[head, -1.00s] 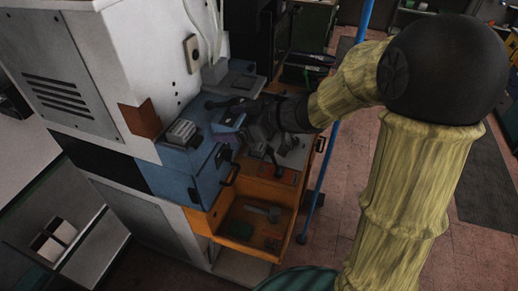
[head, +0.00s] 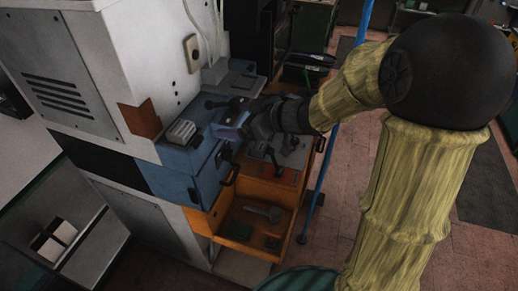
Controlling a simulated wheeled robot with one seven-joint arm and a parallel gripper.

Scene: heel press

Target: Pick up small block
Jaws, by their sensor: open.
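My gripper (head: 246,130) is at the blue front of the machine, over its ledge, with my arm reaching in from the right. Its jaws are open, though the fingers are small and dark here. A small pale purple-blue block-like piece (head: 230,133) shows right at the fingertips; I cannot tell whether the fingers touch it. A small dark green block (head: 240,230) lies in the open orange tray (head: 225,245), lower down and well apart from my gripper. I cannot tell which of these is the small block.
The white and blue machine (head: 150,60) stands on the left. A black lever (head: 272,157) rises just below my gripper. A hammer-like tool (head: 262,211) lies in the orange tray. A blue pole (head: 325,170) stands right of the tray.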

